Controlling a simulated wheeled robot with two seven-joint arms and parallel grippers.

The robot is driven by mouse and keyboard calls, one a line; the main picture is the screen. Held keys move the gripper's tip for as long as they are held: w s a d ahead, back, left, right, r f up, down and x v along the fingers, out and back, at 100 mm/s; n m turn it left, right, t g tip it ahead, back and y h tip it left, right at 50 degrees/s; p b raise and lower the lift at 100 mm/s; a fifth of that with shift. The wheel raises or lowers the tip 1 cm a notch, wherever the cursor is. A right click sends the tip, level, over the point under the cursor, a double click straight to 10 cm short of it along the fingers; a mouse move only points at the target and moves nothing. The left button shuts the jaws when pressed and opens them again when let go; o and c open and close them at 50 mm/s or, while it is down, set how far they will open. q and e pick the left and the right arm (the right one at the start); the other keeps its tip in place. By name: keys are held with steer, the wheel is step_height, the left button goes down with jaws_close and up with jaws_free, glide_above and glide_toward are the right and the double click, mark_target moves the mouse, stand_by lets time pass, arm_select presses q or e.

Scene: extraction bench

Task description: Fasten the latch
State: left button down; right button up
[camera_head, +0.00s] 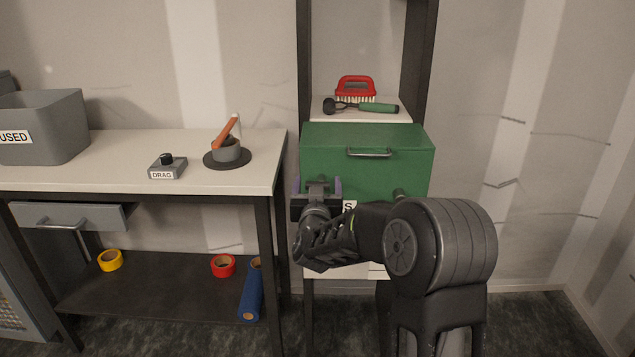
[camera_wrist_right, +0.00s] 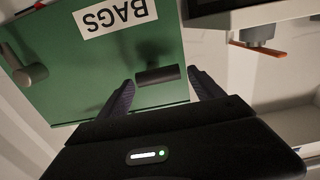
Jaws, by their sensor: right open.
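A green box (camera_head: 365,172) with a bar handle (camera_head: 369,153) stands on the right rack. Its front bears a white BAGS label (camera_wrist_right: 115,16), mostly hidden by my arm in the head view. In the wrist view, a short dark cylindrical piece (camera_wrist_right: 158,75) sticks out of the green front, and a grey knob (camera_wrist_right: 30,74) shows at the left. I cannot tell which of these belongs to the latch. My right gripper (camera_head: 319,186) is in front of the box's left side. Its open fingers (camera_wrist_right: 160,84) stand either side of the dark piece, with gaps visible. My left gripper is not in view.
A brush (camera_head: 356,90) and a green-handled tool (camera_head: 365,106) lie on the shelf above. A drawer (camera_head: 75,216) sits below the benchtop.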

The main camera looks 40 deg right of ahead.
steer(key=shift+w+d, duration=0.4)
steer(key=shift+w, duration=0.15)
steer(key=c, duration=1.4)
